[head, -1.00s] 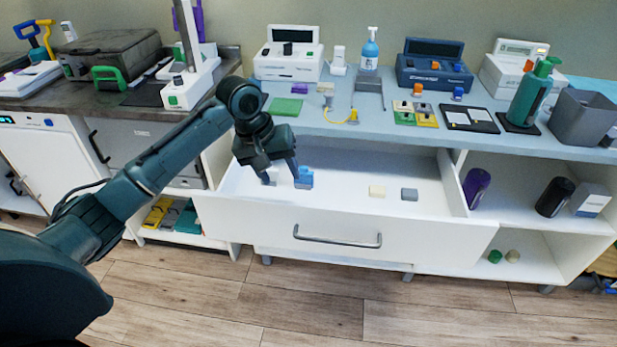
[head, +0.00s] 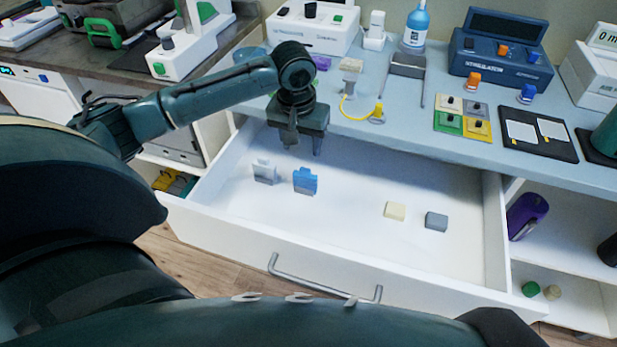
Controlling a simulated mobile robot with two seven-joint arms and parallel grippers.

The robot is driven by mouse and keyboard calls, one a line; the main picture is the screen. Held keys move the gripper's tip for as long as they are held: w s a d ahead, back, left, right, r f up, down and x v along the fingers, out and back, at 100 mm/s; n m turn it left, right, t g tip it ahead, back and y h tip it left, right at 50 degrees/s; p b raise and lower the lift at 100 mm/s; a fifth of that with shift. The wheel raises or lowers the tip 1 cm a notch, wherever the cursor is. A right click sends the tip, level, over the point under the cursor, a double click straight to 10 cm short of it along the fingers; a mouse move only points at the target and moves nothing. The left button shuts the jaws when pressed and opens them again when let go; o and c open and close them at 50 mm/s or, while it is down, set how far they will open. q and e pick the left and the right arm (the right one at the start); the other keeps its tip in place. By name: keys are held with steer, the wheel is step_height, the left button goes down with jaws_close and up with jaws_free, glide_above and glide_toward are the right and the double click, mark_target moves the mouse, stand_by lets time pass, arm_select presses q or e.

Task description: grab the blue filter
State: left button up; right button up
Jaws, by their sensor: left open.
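The blue filter (head: 305,181) stands upright in the open white drawer (head: 350,218), toward its left side. A white-grey piece of similar shape (head: 265,171) stands just left of it. My left gripper (head: 303,146) points down over the back of the drawer, above and behind the blue filter. It is open, empty and apart from the filter. My right gripper is not in view.
A cream block (head: 395,211) and a grey block (head: 436,221) lie farther right in the drawer. The blue-grey counter (head: 400,130) behind holds devices, a blue bottle (head: 416,27) and colored pads. The drawer's middle is clear.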

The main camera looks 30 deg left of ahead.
mark_target(305, 169)
arm_select(q)
steer(key=f, duration=0.3)
steer(key=w+f+b, duration=0.1)
steer(key=f, duration=0.2)
steer(key=w+f, duration=0.1)
steer(key=f, duration=0.2)
steer(key=shift+a+f, duration=0.25)
jaws_close()
